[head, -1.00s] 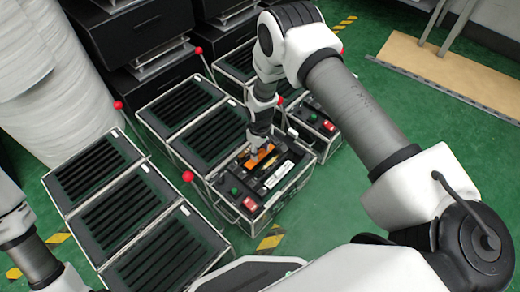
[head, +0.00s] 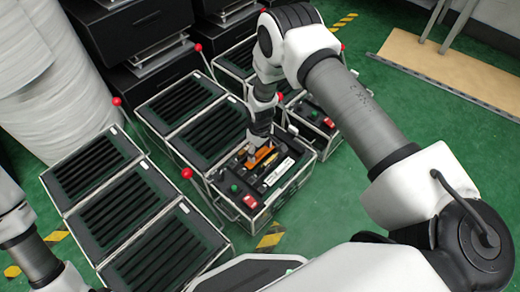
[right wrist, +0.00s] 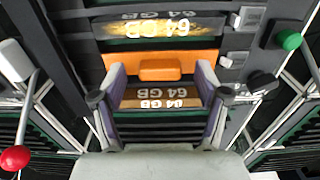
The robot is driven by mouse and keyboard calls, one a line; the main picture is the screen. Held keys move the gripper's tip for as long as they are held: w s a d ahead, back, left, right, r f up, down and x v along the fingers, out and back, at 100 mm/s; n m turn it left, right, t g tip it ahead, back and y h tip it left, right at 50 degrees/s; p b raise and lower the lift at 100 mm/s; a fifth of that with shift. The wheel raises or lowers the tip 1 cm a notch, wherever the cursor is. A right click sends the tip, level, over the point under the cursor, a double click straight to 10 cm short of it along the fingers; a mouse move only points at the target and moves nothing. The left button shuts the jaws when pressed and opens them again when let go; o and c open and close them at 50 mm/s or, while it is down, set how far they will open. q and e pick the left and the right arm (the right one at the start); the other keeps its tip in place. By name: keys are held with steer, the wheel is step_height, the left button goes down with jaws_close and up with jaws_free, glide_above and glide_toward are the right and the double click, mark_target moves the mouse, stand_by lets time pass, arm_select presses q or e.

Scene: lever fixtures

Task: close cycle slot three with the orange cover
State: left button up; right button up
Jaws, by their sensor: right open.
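The orange cover (head: 262,153) lies among the slots of the box with red and green buttons (head: 249,202). In the right wrist view the orange cover (right wrist: 123,60) has a raised orange grip block in its middle. My right gripper (right wrist: 160,72) is open, with one finger on each side of that block and a gap to it on both sides. It reaches down over the cover in the head view (head: 255,143). Strips marked 64 GB lie on either side of the cover; slot numbers are not readable. My left gripper is out of view; only its arm shows.
Black slotted racks (head: 145,198) stand left of the box. Levers with red ball knobs (head: 187,173) rise close beside it; one knob (right wrist: 15,158) shows at the wrist view's left. Green floor (head: 345,200) is free to the right.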

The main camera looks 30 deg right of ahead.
mark_target(260, 152)
step_height(260, 152, up, 12)
stand_by(0.4)
stand_by(0.4)
